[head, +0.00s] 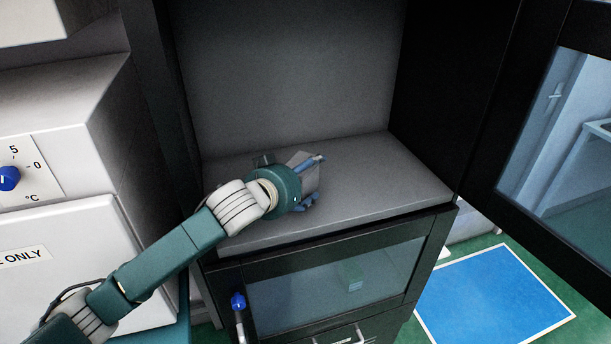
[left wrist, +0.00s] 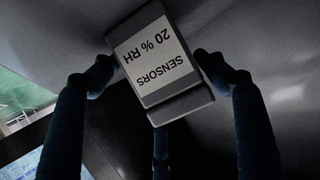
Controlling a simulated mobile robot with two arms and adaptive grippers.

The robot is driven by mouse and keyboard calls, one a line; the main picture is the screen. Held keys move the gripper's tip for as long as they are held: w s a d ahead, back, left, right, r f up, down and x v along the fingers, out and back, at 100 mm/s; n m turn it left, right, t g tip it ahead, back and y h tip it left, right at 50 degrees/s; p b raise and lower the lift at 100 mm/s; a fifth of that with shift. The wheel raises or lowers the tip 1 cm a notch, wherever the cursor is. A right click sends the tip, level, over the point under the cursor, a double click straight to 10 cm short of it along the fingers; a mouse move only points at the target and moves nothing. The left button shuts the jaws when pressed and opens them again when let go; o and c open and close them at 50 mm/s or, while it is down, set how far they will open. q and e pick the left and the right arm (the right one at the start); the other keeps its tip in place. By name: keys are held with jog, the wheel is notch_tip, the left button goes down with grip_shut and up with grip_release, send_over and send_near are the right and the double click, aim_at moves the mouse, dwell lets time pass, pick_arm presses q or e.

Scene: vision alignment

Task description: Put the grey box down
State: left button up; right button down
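The grey box (left wrist: 158,60) has a white label reading "SENSORS 20 % RH", upside down in the left wrist view. It sits between the dark fingers of my left gripper (left wrist: 155,72), which press on its two sides; a third finger shows below it. In the head view the left gripper (head: 314,176) reaches into the open cabinet, over the grey shelf (head: 390,180). There the box (head: 313,182) shows only partly behind the fingers. I cannot tell whether its underside touches the shelf. My right gripper is in neither view.
The shelf is bare around the gripper, with a back wall and dark side walls. An open glass door (head: 570,150) stands at the right. A glass-fronted compartment (head: 340,280) is below. A white appliance with a blue knob (head: 9,178) stands at the left.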

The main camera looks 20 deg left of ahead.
pick_arm(q)
jog(key=shift+s+a+r, duration=0.1)
jog(key=shift+s+a, duration=0.05)
jog(key=shift+s, duration=0.15)
jog(key=b+v, duration=0.2)
jog(key=v, duration=0.9)
jog(key=shift+b, duration=0.35)
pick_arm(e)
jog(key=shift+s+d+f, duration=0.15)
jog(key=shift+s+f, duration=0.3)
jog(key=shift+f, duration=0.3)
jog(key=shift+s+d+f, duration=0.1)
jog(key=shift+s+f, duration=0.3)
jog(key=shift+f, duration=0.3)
pick_arm(q)
jog(key=shift+s, duration=0.1)
